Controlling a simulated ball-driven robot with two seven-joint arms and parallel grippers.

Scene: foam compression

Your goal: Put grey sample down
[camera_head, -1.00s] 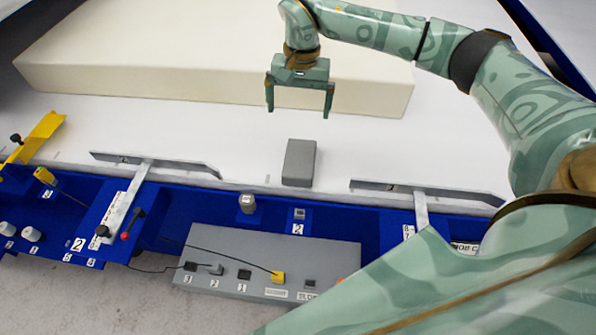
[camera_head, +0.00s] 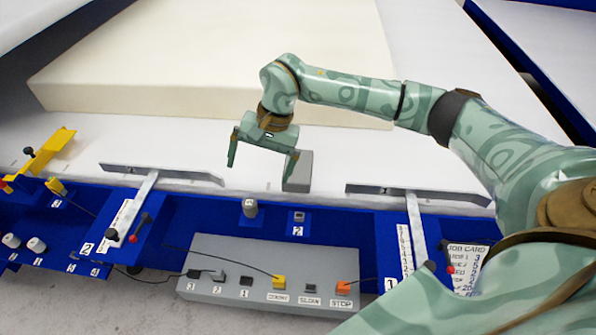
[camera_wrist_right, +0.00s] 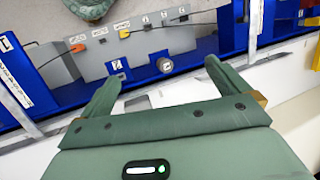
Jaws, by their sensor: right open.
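The grey sample, a plain grey block (camera_head: 303,170), sits on the white table surface close to the blue front edge. My right gripper (camera_head: 260,172) is open and empty, just left of the block in the head view. Its right finger overlaps the block's left side there; whether they touch I cannot tell. In the right wrist view the open jaws (camera_wrist_right: 162,80) point toward the blue edge, with nothing clearly held between them. I cannot make out the block surely in that view. My left gripper is not in view.
A large cream foam slab (camera_head: 210,60) lies behind the gripper. Two flat metal bars (camera_head: 160,174) (camera_head: 415,193) flank the block along the front edge. A grey button box (camera_head: 260,272) with cables and a small grey knob (camera_head: 250,208) are in front.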

